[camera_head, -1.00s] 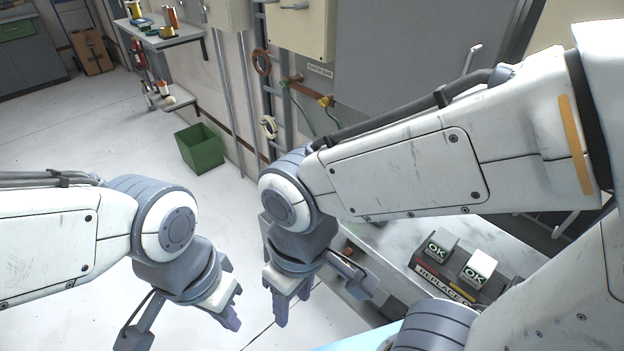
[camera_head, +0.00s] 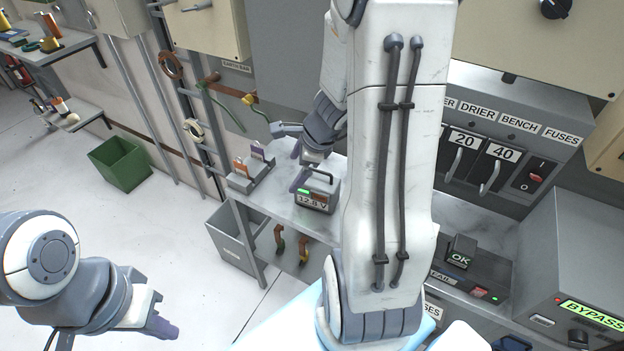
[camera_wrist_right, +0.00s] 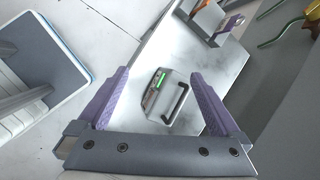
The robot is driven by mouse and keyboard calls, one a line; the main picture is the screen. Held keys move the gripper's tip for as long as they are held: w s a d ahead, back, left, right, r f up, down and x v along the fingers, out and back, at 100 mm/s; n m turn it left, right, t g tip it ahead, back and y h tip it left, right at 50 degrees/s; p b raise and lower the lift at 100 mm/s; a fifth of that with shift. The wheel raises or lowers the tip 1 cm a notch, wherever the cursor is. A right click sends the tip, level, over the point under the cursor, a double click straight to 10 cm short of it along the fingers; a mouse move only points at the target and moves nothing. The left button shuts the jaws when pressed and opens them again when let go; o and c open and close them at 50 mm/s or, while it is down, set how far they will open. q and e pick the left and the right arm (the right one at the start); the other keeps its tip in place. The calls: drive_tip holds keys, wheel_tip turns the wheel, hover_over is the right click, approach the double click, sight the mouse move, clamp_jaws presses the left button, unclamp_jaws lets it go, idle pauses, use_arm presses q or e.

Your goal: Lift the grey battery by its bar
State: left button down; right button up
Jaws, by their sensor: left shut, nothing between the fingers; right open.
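The grey battery (camera_head: 317,192) stands on the bench top, with a dark bar handle over it and a lit display reading about 12.8 V. In the right wrist view the battery (camera_wrist_right: 160,92) lies between and beyond the fingertips, its black bar (camera_wrist_right: 177,103) on its right side. My right gripper (camera_head: 299,169) is open and empty, above the battery and apart from it. In the right wrist view the purple fingers of my right gripper (camera_wrist_right: 157,82) are spread wide. My left gripper (camera_head: 160,324) is shut and empty, over the floor at lower left.
A small rack with orange and purple pieces (camera_head: 252,168) stands left of the battery. The bench top (camera_head: 283,196) is clear around it. A grey bin (camera_head: 233,238) stands below. Fuse panel (camera_head: 500,140) and bypass unit (camera_head: 580,275) are at right.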

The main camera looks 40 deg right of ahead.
sight(311, 178)
drive_tip(key=d+m, duration=0.1)
drive_tip(key=d, duration=0.1)
drive_tip(key=s+d+f+m, duration=0.1)
drive_tip(key=d+m, duration=0.1)
drive_tip(key=s+d+m+h, duration=0.1)
drive_tip(key=d, duration=0.2)
drive_tip(key=shift+f+m, duration=0.3)
drive_tip(key=shift+f, duration=0.1)
drive_tip(key=b+x, duration=0.2)
drive_tip(key=x, duration=0.2)
drive_tip(key=shift+d, duration=0.15)
drive_tip(key=shift+w+b+x, duration=0.2)
drive_tip(key=shift+b+x, duration=0.35)
drive_tip(key=shift+x, duration=0.9)
drive_tip(key=shift+w+b+x, duration=0.2)
drive_tip(key=shift+b+x, duration=0.3)
drive_tip(key=shift+x, duration=1)
drive_tip(key=shift+d+r, duration=0.1)
drive_tip(key=shift+r, duration=0.1)
drive_tip(key=shift+c, duration=0.3)
clamp_jaws()
